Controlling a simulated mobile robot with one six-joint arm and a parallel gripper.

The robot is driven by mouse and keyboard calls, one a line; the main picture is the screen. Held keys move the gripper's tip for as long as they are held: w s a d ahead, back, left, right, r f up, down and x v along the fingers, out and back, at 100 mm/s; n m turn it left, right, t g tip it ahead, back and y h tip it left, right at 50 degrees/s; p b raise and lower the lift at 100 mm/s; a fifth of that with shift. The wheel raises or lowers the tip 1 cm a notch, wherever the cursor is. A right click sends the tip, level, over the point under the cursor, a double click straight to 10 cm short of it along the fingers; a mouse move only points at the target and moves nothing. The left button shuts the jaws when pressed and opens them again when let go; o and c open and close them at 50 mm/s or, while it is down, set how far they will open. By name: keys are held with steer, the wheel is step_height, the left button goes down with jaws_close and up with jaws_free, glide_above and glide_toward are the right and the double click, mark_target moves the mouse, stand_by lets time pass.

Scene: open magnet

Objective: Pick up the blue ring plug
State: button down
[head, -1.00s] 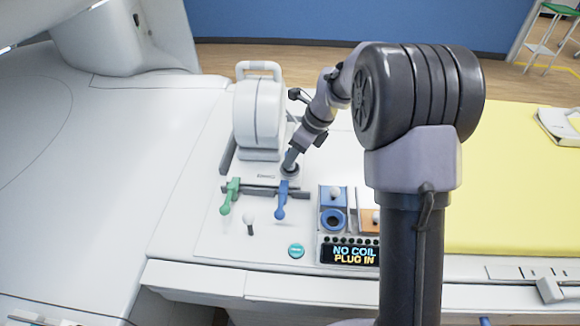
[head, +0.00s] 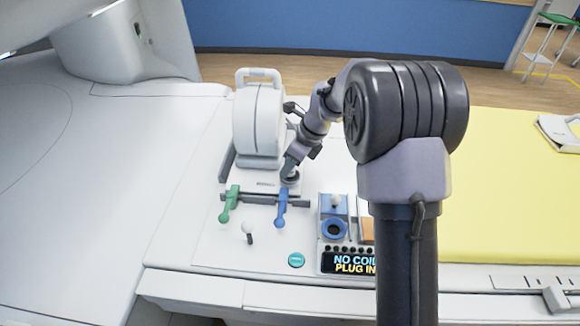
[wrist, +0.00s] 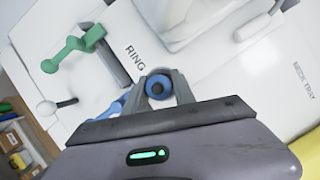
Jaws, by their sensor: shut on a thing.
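My gripper (head: 289,176) reaches down at the front of the white coil unit (head: 257,125). In the wrist view my gripper (wrist: 158,92) has its two grey fingers closed around the round blue ring plug (wrist: 157,84), which shows a dark centre. The plug sits beside the printed word RING. In the head view my gripper hides the plug. A blue lever (head: 282,206) stands just in front of my gripper, and part of it shows behind the fingers in the wrist view (wrist: 112,109).
A green lever (head: 229,204) and a white knob (head: 248,229) stand to the left. A blue round socket (head: 334,229) is to the right, above a display (head: 350,263) reading "NO COIL PLUG IN". A yellow mat (head: 505,200) covers the right side.

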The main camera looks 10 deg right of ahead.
steer(key=r+p, duration=0.1)
steer(key=s+r, duration=0.1)
steer(key=r, duration=0.1)
steer(key=shift+r+p, duration=0.2)
steer(key=shift+p, duration=0.2)
steer(key=s+a+r+p, duration=0.1)
steer(key=s, duration=1.4)
steer(key=shift+a+p, duration=0.4)
steer(key=shift+r, duration=0.1)
step_height(320, 180, up, 8)
steer(key=p, duration=0.8)
